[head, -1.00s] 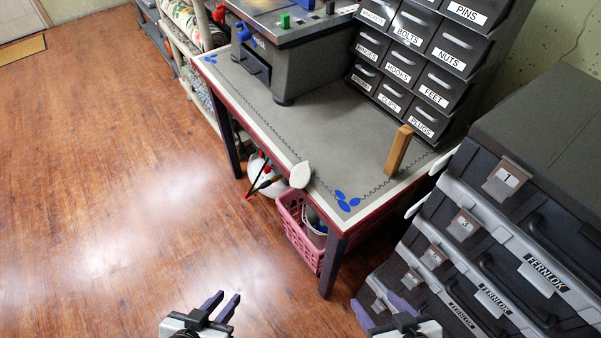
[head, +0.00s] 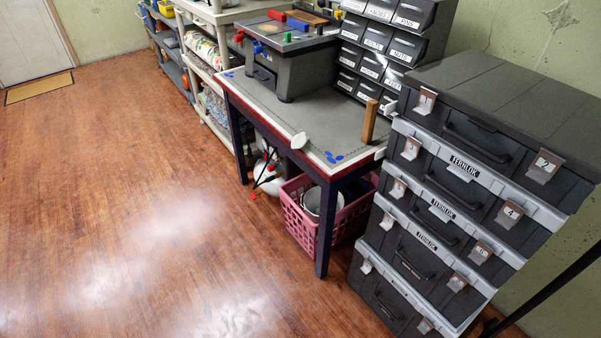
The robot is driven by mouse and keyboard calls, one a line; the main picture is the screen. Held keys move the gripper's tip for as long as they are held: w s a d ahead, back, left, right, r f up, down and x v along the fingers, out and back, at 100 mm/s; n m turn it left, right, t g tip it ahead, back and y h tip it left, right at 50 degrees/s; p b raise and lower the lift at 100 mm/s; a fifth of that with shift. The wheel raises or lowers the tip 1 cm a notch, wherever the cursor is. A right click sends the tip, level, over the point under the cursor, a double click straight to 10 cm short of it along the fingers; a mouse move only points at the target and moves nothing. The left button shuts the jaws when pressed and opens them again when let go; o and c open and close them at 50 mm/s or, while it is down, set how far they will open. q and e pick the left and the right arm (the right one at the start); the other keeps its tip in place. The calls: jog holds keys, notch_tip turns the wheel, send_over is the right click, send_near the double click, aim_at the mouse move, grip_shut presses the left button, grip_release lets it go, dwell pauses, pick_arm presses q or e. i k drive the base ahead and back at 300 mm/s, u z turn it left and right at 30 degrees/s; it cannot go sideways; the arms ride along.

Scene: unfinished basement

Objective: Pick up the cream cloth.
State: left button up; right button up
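I cannot clearly make out a cream cloth. A small off-white piece (head: 299,140) sits at the front edge of the workbench (head: 325,112); I cannot tell whether it is cloth. A similar pale bit (head: 380,153) shows at the bench's right edge. A grey mat with a pale border and blue flower shapes covers the bench top. A patterned fabric roll (head: 203,47) lies on the shelf behind the bench. Neither of my grippers is in view.
A stack of black and grey cases (head: 462,165) stands close on the right. A pink basket (head: 296,215) is under the bench. A wooden block (head: 369,121), a dark machine (head: 290,62) and labelled drawers (head: 376,36) stand on the bench. The wooden floor (head: 120,190) at left is clear.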

aim_at(300, 140)
jog(key=u, duration=1)
jog(key=i, duration=1.1)
jog(key=z, duration=0.2)
